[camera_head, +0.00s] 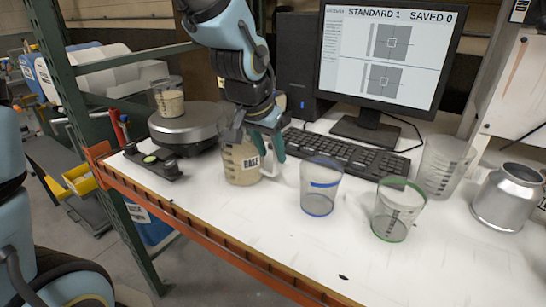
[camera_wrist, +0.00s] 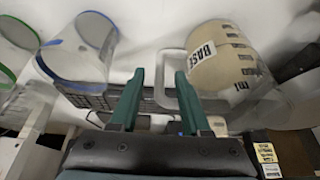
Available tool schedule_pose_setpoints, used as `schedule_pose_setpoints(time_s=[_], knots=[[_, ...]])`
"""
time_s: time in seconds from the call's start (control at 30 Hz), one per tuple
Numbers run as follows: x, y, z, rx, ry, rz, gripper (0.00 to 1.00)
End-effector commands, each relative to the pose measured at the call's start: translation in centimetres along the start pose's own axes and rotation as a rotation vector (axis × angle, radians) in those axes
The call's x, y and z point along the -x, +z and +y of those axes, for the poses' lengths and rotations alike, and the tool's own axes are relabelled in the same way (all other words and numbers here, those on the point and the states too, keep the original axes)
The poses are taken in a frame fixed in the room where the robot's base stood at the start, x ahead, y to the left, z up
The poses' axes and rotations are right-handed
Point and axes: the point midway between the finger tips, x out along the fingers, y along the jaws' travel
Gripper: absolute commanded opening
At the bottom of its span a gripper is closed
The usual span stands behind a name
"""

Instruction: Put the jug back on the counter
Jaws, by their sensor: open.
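The jug (camera_head: 241,160) is a clear measuring jug with beige contents and a label reading BASE. It stands upright on the white counter (camera_head: 270,220), in front of the keyboard's left end. It also shows in the wrist view (camera_wrist: 225,60), with its pale handle (camera_wrist: 161,75) towards my fingers. My gripper (camera_head: 266,152) is open at the jug's handle side. In the wrist view its two green fingers (camera_wrist: 160,73) are spread, with part of the handle appearing between them. I cannot tell whether they touch it. My gripper hides part of the jug's rim and handle.
A round scale (camera_head: 187,125) with a cup (camera_head: 169,97) stands left of the jug. Blue-rimmed (camera_head: 320,185) and green-rimmed (camera_head: 398,210) cups stand to its right. The keyboard (camera_head: 345,150) and monitor (camera_head: 388,50) are behind. The counter's front strip is mostly clear.

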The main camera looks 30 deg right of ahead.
Motion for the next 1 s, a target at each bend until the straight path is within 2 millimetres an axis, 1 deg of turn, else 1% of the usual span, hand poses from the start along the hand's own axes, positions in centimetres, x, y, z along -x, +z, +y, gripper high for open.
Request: schedule_pose_setpoints(time_s=[0.03,0.1,0.3,0.4,0.57,0.77,0.83,0.87,0.97,1.0], knots=[[1.4,-0.2,-0.2,0.003,-0.004,0.006,0.47],[2.9,-0.2,-0.2,0.003,-0.004,0.006,0.47],[6.5,-0.1,-0.1,0.001,-0.002,0.004,0.47],[7.6,0.0,-0.1,0.001,-0.002,0.002,0.47],[8.7,0.0,0.0,0.000,-0.001,0.000,0.47],[8.8,0.1,-0.2,0.005,-0.001,-0.002,0.47],[8.6,0.7,-1.4,0.036,-0.012,-0.012,0.47],[8.4,1.2,-2.4,0.062,-0.021,-0.019,0.47],[7.6,4.1,-7.1,0.202,-0.065,-0.059,0.47],[7.3,5.9,-9.3,0.277,-0.087,-0.080,0.47]])
